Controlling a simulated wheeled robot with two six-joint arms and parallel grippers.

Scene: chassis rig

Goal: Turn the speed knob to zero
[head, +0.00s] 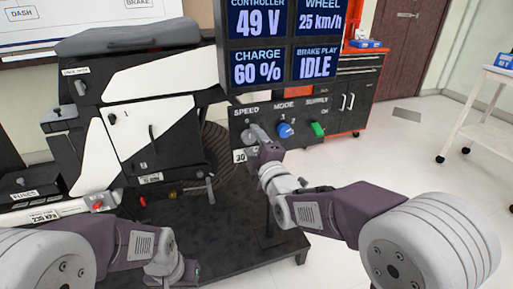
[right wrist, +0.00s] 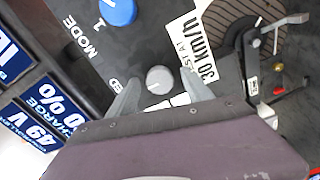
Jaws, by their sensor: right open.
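The speed knob (head: 248,136) is a small grey round knob under the SPEED label on the dark control panel (head: 266,112). In the right wrist view the knob (right wrist: 159,79) lies between the fingertips, with a gap on each side. My right gripper (head: 257,133) is open at the panel and partly covers the knob in the head view; its two fingers also show in the right wrist view (right wrist: 161,88). The pointer of the knob is too small to read. My left gripper (head: 183,272) is low at the bottom, away from the panel; its fingers are unclear.
Right of the speed knob are a blue mode knob (head: 285,130) and a green supply switch (head: 318,129). The screen (head: 283,45) above reads 49 V, 25 km/h, 60 % and IDLE. A black and white machine (head: 150,120) stands left of the panel.

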